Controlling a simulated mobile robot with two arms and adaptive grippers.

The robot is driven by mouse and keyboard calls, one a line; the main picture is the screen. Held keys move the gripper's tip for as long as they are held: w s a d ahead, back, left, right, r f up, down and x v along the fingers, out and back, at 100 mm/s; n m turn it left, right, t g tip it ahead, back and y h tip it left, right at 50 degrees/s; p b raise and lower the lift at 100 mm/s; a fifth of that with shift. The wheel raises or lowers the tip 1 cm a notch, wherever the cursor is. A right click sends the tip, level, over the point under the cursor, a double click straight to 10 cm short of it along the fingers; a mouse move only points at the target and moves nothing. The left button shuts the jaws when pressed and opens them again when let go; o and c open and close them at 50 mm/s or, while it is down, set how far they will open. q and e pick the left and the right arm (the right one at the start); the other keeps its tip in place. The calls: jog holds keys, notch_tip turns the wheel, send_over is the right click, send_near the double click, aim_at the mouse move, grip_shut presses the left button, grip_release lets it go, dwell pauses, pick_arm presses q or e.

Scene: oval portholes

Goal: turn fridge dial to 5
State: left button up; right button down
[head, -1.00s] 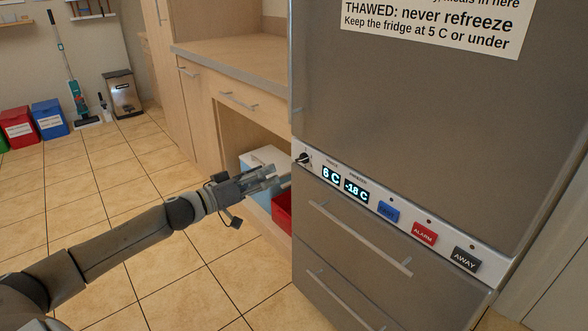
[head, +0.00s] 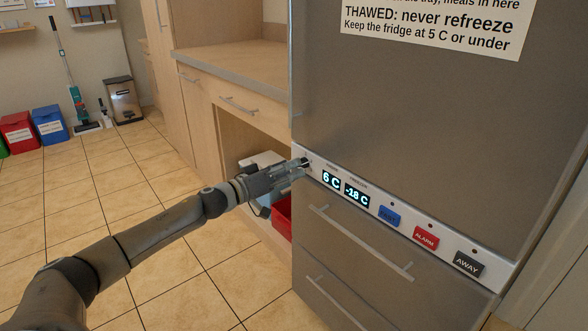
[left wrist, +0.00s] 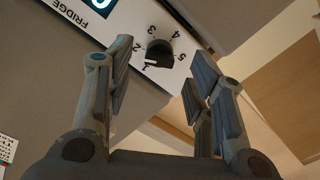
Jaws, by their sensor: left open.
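The black fridge dial (left wrist: 160,53) sits on the white control strip, with numbers 1 to 5 around it in the left wrist view. Its white mark points at or near 1. My left gripper (head: 302,166) is open at the strip's left end, and its fingers hide most of the dial in the head view. In the left wrist view, the dial shows between and beyond the open fingertips; I cannot tell whether they touch it. The fridge display (head: 331,180) reads 6 C. My right gripper is not in view.
To the dial's right are the -18 C display (head: 357,196), a blue button (head: 389,215), a red ALARM button (head: 425,237) and a black AWAY button (head: 468,263). A drawer handle (head: 360,243) juts out below. A red bin (head: 282,217) stands behind my left gripper.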

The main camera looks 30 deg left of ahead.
pick_arm(q)
jog(key=shift+x, duration=1.15)
jog(key=c, duration=1)
